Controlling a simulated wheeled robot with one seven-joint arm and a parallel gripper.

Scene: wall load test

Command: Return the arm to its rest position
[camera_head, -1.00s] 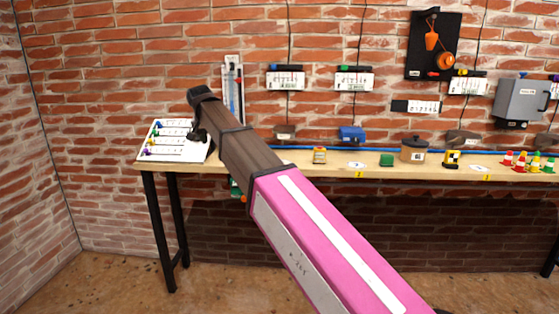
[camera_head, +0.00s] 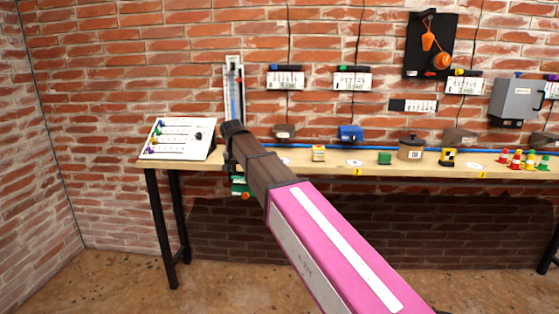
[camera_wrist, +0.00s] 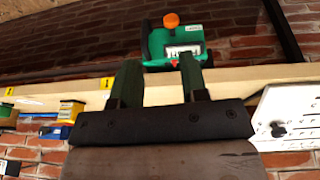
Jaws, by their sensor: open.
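My arm reaches up from the lower right in the head view, its brown far end in front of the bench's left part. My gripper (camera_wrist: 160,75) shows in the wrist view with two dark green fingers apart and nothing between them. A green device with an orange knob (camera_wrist: 175,44) lies beyond the fingertips, at the bench edge. Whether the fingers touch it I cannot tell. The device also shows partly in the head view (camera_head: 240,188), below the bench top's front edge. In the head view my arm mostly hides the gripper.
The wooden bench (camera_head: 330,170) runs along a brick wall. A white slider board (camera_head: 185,138) stands at its left end, near my arm. Small blocks, a lidded pot (camera_head: 411,149) and coloured cones stand to the right. A grey box (camera_head: 518,100) hangs on the wall.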

